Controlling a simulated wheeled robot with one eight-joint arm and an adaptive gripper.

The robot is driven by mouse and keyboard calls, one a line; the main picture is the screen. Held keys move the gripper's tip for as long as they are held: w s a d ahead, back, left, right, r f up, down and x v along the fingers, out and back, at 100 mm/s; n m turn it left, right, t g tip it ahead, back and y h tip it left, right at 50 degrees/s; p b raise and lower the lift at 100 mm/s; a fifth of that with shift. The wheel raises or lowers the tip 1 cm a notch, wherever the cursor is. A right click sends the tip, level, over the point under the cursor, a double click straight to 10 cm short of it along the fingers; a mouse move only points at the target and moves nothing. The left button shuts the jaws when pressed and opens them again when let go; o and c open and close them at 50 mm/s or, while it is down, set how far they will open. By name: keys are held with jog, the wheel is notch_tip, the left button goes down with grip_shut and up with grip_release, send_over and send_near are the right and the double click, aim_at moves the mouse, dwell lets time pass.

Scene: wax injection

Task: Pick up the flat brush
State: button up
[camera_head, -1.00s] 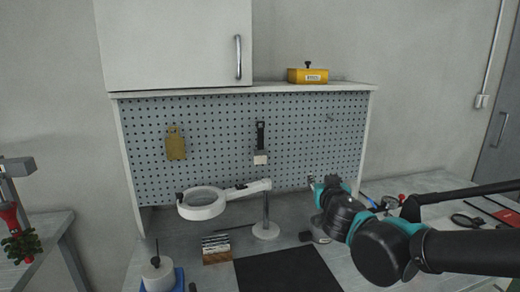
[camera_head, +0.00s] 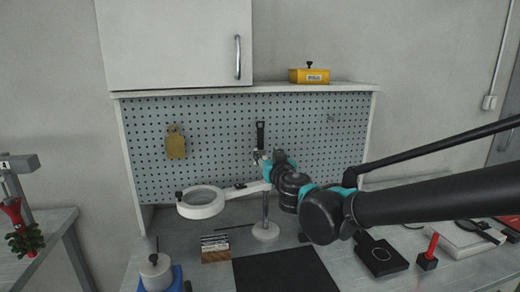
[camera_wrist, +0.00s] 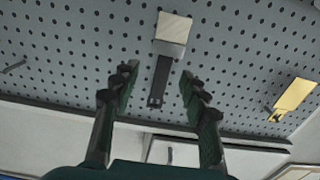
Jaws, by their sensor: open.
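The flat brush (camera_head: 260,137) hangs on the pegboard, dark handle up and pale bristles down. In the head view its lower part is hidden by my gripper (camera_head: 263,158). In the wrist view the whole flat brush (camera_wrist: 162,72) shows upside down, with its dark handle toward the open side between my fingers and its white bristle end beyond. My gripper (camera_wrist: 158,85) is open and empty. Its two fingers lie to either side of the brush handle, with wide gaps. I cannot tell how far the fingertips are from the board.
A yellow tag-like piece (camera_head: 176,142) hangs on the pegboard (camera_head: 215,120) to the left. The ring magnifier lamp (camera_head: 201,203) stands below, close to my arm. A yellow box (camera_head: 309,75) sits on the shelf above. A dark mat (camera_head: 285,272) lies on the table.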

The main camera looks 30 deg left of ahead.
aim_at(261, 146)
jog(key=x, duration=0.2)
jog(key=shift+w+a, duration=0.25)
jog(key=shift+w, duration=0.05)
jog(key=shift+s+a+r+x, duration=0.1)
jog(key=shift+x, duration=0.8)
jog(key=shift+s+a+r+x, duration=0.1)
jog(key=shift+x, duration=0.75)
jog(key=shift+s+a+r+x, duration=0.1)
jog(key=shift+x, duration=0.8)
grip_shut()
